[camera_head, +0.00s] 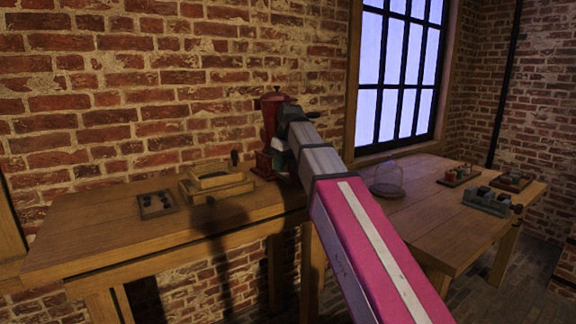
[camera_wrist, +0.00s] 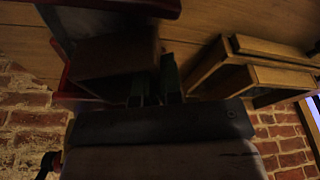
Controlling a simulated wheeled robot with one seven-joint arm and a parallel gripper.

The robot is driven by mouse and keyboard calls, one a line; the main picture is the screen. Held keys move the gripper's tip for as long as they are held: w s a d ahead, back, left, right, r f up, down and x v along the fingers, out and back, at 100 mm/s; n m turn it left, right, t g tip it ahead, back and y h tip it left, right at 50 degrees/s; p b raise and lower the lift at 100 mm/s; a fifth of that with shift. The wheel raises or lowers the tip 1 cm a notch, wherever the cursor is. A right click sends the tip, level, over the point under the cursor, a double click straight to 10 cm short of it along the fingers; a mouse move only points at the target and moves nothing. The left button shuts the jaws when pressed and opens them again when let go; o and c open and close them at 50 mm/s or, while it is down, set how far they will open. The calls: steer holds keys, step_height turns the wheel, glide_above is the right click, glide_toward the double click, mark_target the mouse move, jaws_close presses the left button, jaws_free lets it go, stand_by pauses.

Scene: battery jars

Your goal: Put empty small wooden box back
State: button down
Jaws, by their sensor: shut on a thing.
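The small wooden box (camera_wrist: 112,55) shows dark brown and shaded in the wrist view, at the tips of my gripper (camera_wrist: 155,82). The fingers are shut on it. The box lies at the red-edged base of the red mill (camera_wrist: 68,82); shadow hides how far it sits inside, and whether it is empty. In the head view the red mill (camera_head: 266,132) stands at the back of the left table against the brick wall. My gripper is beside its lower right side there, mostly hidden by my arm, and the box cannot be made out.
A stacked pair of pale wooden trays (camera_head: 215,184) is left of the mill, and it also shows in the wrist view (camera_wrist: 250,72). A dark tray (camera_head: 157,204) lies farther left. A glass dome (camera_head: 388,178) and several small racks (camera_head: 487,201) are on the right table.

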steer(key=d, duration=0.1)
steer(key=w+d, duration=0.1)
steer(key=shift+w+d+f, duration=0.3)
steer(key=shift+f, duration=0.3)
steer(key=shift+f, duration=0.2)
steer(key=c, duration=1.3)
jaws_free()
steer(key=v, duration=1.2)
steer(key=shift+r, duration=0.25)
